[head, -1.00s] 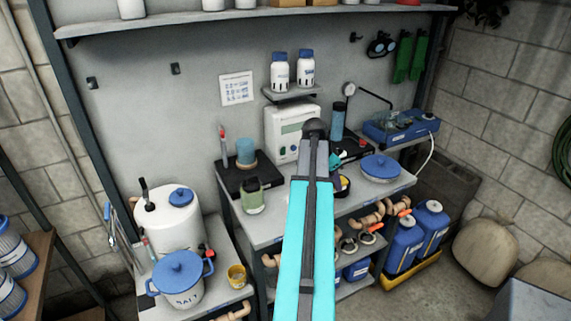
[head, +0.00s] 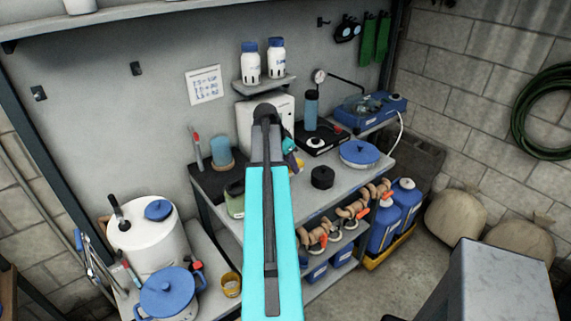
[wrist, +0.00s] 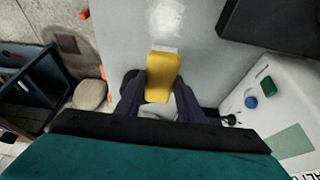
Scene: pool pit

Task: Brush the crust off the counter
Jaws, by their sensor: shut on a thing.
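My gripper (wrist: 159,98) is shut on a yellow brush (wrist: 160,80) with a pale bristle end, held between its dark fingers in the wrist view. A rough white crust patch (wrist: 166,16) lies on the grey counter (wrist: 205,55), just beyond the bristle end. I cannot tell whether the bristles touch the counter. In the head view my gripper (head: 291,152) is over the counter (head: 348,183), mostly behind my arm, with a bit of yellow showing. The crust is hidden there.
A black round container (head: 322,177) stands right of my gripper. A blue-lidded dish (head: 359,153) is farther right. A green jar (head: 235,200) stands left of my arm. A white device (head: 250,118) and a shelf with two bottles (head: 263,84) are behind.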

